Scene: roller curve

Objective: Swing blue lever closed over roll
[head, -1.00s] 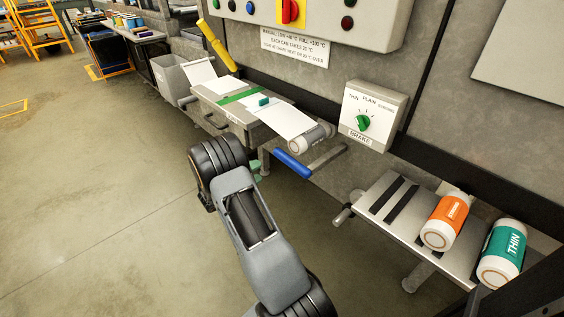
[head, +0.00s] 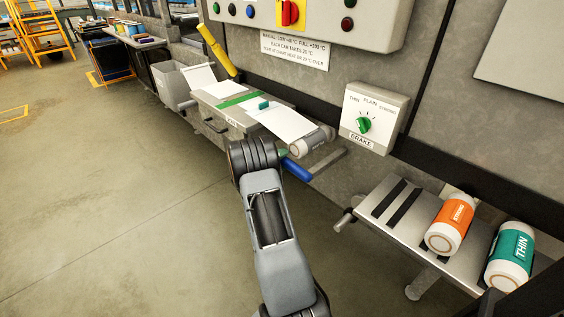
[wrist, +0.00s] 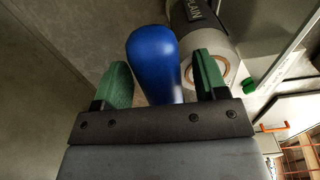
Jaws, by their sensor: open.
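The blue lever handle (head: 297,170) sticks out on a grey bar below the roll, swung out from it. The grey roll (head: 308,146), marked PLAIN in the wrist view (wrist: 206,22), lies at the near end of the bench with white sheet leading from it. My gripper (wrist: 163,80) is open. In the wrist view the blue lever (wrist: 152,58) stands between its two green fingers, with gaps on both sides, so it is not clamped. In the head view my arm hides most of the gripper.
A brake box (head: 369,118) with a green knob is on the wall to the right. A metal shelf (head: 378,222) holds an orange roll (head: 449,224) and a green THIN roll (head: 510,254). A yellow handle (head: 217,50) is at the back. The floor at left is clear.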

